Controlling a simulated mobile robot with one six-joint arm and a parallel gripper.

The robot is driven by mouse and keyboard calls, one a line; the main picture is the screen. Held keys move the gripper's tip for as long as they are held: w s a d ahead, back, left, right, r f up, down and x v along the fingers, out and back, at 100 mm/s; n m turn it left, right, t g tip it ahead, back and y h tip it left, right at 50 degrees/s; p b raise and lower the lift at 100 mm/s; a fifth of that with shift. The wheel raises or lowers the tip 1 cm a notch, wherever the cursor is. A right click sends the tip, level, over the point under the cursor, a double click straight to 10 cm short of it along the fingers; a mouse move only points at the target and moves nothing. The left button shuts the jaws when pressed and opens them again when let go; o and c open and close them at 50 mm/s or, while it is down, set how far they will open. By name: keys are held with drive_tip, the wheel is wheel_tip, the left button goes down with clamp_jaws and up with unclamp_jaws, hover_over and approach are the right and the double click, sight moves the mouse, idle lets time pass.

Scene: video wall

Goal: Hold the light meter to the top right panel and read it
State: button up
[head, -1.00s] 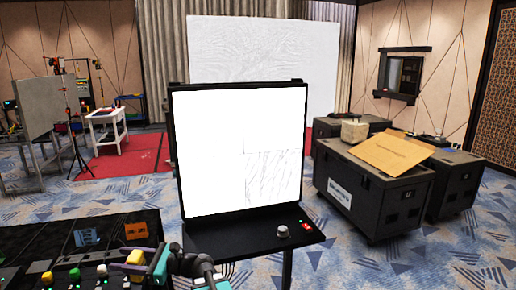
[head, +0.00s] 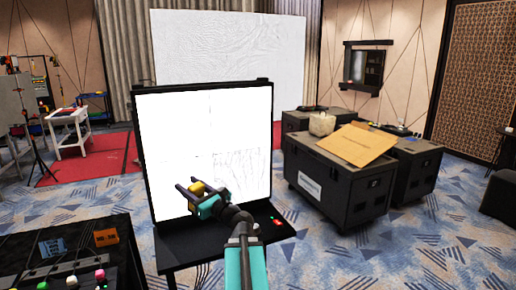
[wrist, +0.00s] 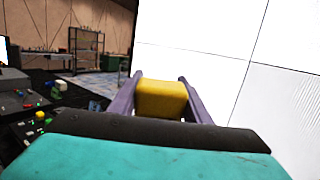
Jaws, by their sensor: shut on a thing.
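My gripper (head: 197,190) is shut on the yellow light meter (head: 198,187), in front of the lower left part of the white video wall (head: 165,150). In the wrist view the meter (wrist: 162,98) sits between the purple fingers, with the wall behind it and to the right. Thin seams divide the wall into panels. The top right panel (head: 242,120) is bright white, up and to the right of the gripper. The panel below it shows faint dark streaks. I cannot tell the gap between meter and wall. No reading is visible on the meter.
A black shelf (head: 185,249) with a red button (head: 278,221) juts out below the wall. A black control desk (head: 60,262) with coloured knobs stands at lower left. Black cases (head: 340,195) stand to the right, with a cardboard sheet (head: 355,144) on top. Patterned carpet lies open between.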

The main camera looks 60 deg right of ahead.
drive_tip(key=s+d+r+m+g+h, duration=0.1)
drive_tip(key=s+d+r+m+h, duration=0.2)
drive_tip(key=s+d+r+h, duration=0.2)
drive_tip(key=s+d+r+m+g+h+p, duration=0.1)
drive_tip(key=s+d+r+m+g+h, duration=0.1)
drive_tip(key=s+d+r, duration=0.4)
drive_tip(key=s+d+m+h, duration=0.1)
drive_tip(key=s+d+h, duration=0.1)
drive_tip(key=s+d, duration=0.3)
drive_tip(key=shift+s+d+r+h+p, duration=0.2)
drive_tip(key=shift+s+r+h+p, duration=0.15)
drive_tip(key=shift+s, duration=0.75)
drive_tip(key=shift+w+d, duration=0.1)
drive_tip(key=shift+w, duration=0.05)
drive_tip(key=b, duration=0.2)
approach(243, 133)
drive_tip(key=shift+x, duration=2.2)
drive_tip(key=shift+f, duration=0.1)
drive_tip(key=shift+p, duration=0.3)
